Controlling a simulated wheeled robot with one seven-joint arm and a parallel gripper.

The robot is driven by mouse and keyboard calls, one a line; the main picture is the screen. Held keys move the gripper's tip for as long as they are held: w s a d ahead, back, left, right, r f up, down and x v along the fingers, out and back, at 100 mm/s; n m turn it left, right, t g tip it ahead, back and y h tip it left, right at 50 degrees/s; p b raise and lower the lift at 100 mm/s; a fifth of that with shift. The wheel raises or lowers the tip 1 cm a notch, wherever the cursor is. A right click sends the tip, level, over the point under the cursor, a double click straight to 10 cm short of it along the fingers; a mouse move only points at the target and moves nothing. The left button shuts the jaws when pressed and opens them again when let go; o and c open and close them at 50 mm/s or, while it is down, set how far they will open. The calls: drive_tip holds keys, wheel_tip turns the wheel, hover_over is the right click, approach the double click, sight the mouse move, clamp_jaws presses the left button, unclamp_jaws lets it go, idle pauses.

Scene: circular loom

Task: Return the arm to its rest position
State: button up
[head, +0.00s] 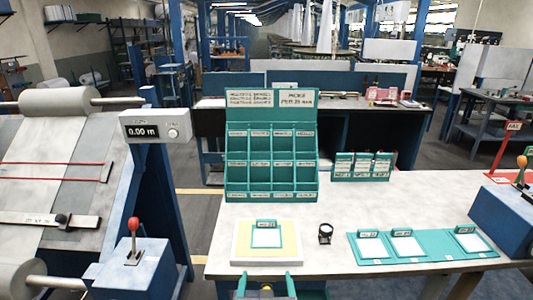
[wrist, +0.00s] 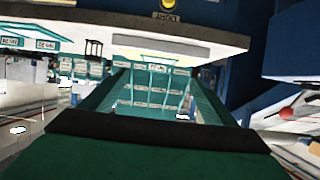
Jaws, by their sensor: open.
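My gripper (head: 266,274) shows at the bottom of the head view, its two teal fingers apart with nothing seen between them. It is in front of the near edge of the white worktable (head: 375,200), close to a white tray with a yellow pad (head: 240,240). In the wrist view the scene appears upside down, with the pale table edge (wrist: 120,30) across the top. A dark green surface (wrist: 160,155) with a black edge fills the bottom of that view. Most of my arm is out of sight.
A teal pigeonhole rack (head: 271,160) stands on the table. A small black cup-like item (head: 325,234) and a teal mat (head: 425,248) with white cards lie to its right. A blue machine with a red-knobbed lever (head: 133,226) is at left, a blue box (head: 505,208) at right.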

drive_tip(key=s+f, duration=1.4)
drive_tip(key=s, duration=0.2)
drive_tip(key=s+t, duration=0.1)
drive_tip(key=s, duration=1.9)
drive_tip(key=shift+s+r+t, duration=0.25)
drive_tip(key=shift+t, duration=0.15)
